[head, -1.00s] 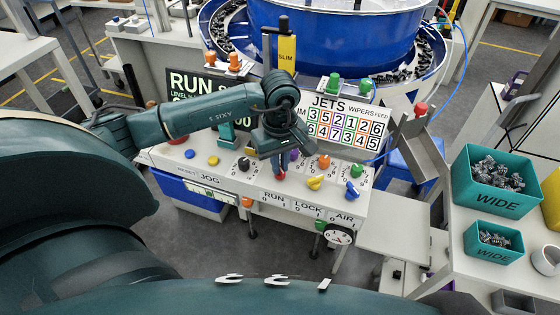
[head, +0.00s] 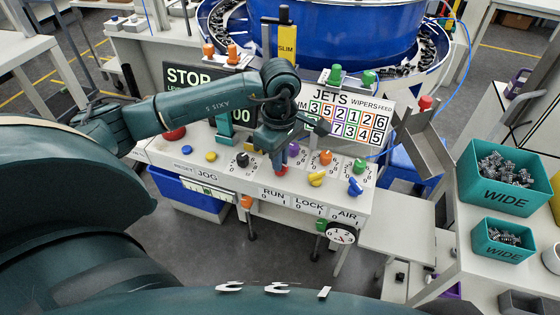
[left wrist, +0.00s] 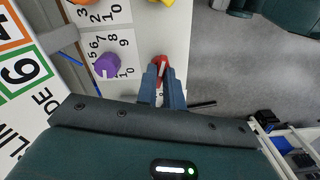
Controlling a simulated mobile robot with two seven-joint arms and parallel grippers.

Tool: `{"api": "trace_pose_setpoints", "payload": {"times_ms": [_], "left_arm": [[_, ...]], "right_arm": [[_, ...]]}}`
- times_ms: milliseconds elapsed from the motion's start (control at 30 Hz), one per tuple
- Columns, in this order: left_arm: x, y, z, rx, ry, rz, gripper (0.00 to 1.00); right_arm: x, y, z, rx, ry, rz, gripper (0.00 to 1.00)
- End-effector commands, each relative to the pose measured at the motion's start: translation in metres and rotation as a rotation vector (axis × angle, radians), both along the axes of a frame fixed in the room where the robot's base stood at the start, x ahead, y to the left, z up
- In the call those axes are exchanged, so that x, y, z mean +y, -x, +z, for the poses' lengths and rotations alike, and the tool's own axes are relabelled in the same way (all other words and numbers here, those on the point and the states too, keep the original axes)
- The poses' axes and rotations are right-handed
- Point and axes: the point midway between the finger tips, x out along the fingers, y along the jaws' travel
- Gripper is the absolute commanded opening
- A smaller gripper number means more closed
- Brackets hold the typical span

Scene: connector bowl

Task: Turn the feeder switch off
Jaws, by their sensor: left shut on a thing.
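A red switch knob (head: 281,171) sits above the RUN label on the front of the white control panel (head: 160,160). My left gripper (head: 280,163) reaches down over it from above. In the left wrist view my gripper fingers (left wrist: 160,85) are shut on the red knob (left wrist: 162,66), one finger on each side. The fingers hide part of the knob and its 0/1 marks. The display (head: 190,78) behind my arm reads STOP; my arm hides its lower part. My right gripper is not in view.
A purple knob (left wrist: 107,66) stands close to my fingers. An orange knob (head: 325,157), yellow knob (head: 316,179) and blue knob (head: 355,187) are to the right. A black knob (head: 242,160) is to the left. The blue bowl (head: 345,30) stands behind.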

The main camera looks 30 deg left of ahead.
Motion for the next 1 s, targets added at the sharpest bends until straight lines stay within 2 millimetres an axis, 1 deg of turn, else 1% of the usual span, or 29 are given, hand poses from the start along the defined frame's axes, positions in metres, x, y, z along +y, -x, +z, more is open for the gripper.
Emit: {"api": "trace_pose_setpoints", "payload": {"times_ms": [33,300,700,1000], "left_arm": [[0.000,0.000,-0.002,-0.003,0.000,0.044,0.00],[0.000,0.000,-0.001,-0.002,0.000,0.302,0.00],[0.000,0.000,-0.001,-0.002,0.001,0.679,0.00],[0.000,0.000,0.000,-0.002,0.001,0.914,0.00]], "right_arm": [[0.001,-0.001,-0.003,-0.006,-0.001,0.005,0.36],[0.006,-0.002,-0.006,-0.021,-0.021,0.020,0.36],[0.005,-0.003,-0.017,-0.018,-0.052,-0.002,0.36],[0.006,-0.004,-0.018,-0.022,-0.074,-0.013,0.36]]}}
